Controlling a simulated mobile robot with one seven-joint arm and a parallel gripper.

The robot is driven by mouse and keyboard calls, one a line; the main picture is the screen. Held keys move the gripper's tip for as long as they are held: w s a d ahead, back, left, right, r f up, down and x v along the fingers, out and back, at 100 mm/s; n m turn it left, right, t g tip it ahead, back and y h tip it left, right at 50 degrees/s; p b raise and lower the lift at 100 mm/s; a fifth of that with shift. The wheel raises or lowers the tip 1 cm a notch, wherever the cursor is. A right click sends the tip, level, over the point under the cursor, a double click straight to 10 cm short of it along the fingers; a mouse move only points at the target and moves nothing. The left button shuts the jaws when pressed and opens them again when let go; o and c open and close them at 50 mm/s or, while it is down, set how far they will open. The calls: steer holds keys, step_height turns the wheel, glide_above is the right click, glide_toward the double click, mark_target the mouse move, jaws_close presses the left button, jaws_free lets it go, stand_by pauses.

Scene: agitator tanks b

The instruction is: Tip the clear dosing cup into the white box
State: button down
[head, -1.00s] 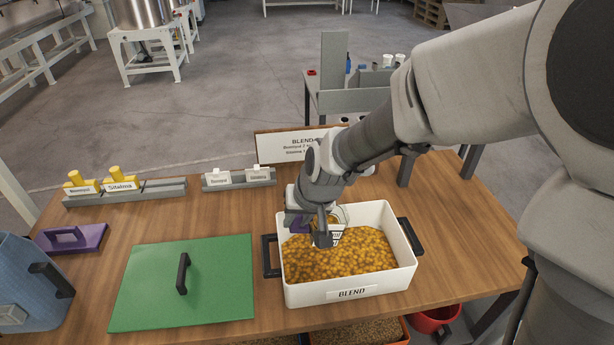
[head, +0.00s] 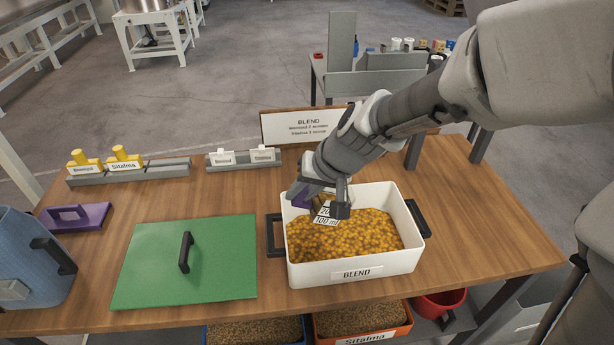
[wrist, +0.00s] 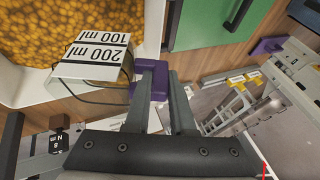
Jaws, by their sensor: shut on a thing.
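The white box (head: 354,272), marked BLEND, stands on the wooden table and holds a layer of yellow-orange granules (head: 345,240). My gripper (head: 325,196) is over the left back part of the box. It is shut on the purple grip of the clear dosing cup (head: 326,217). The cup is tilted steeply above the granules, with its 100 ml and 200 ml marks showing. The wrist view shows the cup (wrist: 92,65) beside the fingers (wrist: 160,85) and the granules below it. I cannot tell whether anything is left inside the cup.
A green lid (head: 190,255) with a black handle lies left of the box. A purple tool (head: 78,217) and a blue container (head: 30,260) are farther left. A BLEND sign (head: 305,126) and label racks (head: 130,168) stand behind. Bins of granules (head: 365,318) are below the table.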

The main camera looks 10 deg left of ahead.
steer(key=shift+r+y+b, duration=0.15)
steer(key=shift+y+b, duration=0.15)
steer(key=shift+b, duration=0.55)
steer(key=shift+r+y+b, duration=0.25)
steer(key=shift+y+b, duration=0.05)
steer(key=shift+w+d+y+b, duration=0.1)
steer(key=shift+d+y+b, duration=0.15)
steer(key=shift+b, duration=0.5)
steer(key=shift+r+m+y, duration=0.25)
steer(key=shift+r+m, duration=0.05)
steer(key=shift+r, duration=0.05)
steer(key=shift+b, duration=0.7)
steer(key=shift+d+r+g+y+b, duration=0.1)
steer(key=shift+r+g+y+b, duration=0.2)
steer(key=shift+y, duration=0.2)
steer(key=shift+w+d+f+y+b, duration=0.15)
steer(key=shift+y+b, duration=0.15)
steer(key=shift+b, duration=0.3)
steer(key=shift+d+r+y, duration=0.1)
steer(key=shift+r+y, duration=0.2)
steer(key=shift+d+m+y+b, duration=0.1)
steer(key=shift+m+y+b, duration=0.2)
steer(key=shift+b, duration=0.45)
